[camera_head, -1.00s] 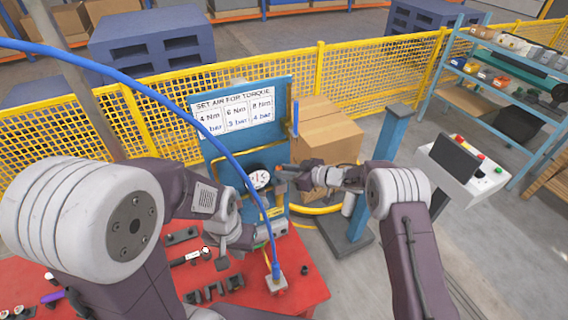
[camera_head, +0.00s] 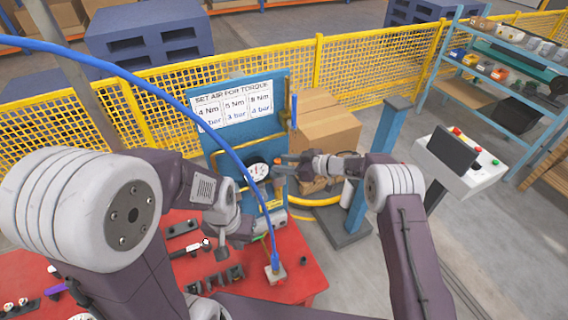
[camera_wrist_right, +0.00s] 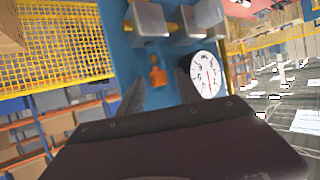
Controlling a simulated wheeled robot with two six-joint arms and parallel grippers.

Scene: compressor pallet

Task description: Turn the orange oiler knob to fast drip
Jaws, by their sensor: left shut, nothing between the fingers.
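The orange oiler knob (camera_wrist_right: 158,76) hangs in front of the blue panel (camera_wrist_right: 170,95) in the right wrist view, below the grey metal fittings. My right gripper (camera_wrist_right: 158,90) is open, with one finger on each side of the knob in that view and visible gaps to it. In the head view, the right gripper (camera_head: 284,167) is at the panel beside the round gauge (camera_head: 258,172); an orange bit shows at its tips. My left gripper (camera_head: 241,235) is shut and empty, low in front of the panel above the red table.
The white gauge also shows right of the fingers in the wrist view (camera_wrist_right: 207,74). A blue hose (camera_head: 200,118) arches across to a fitting on the red table (camera_head: 302,265). A cardboard box (camera_head: 325,130) and blue post (camera_head: 375,165) stand to the right.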

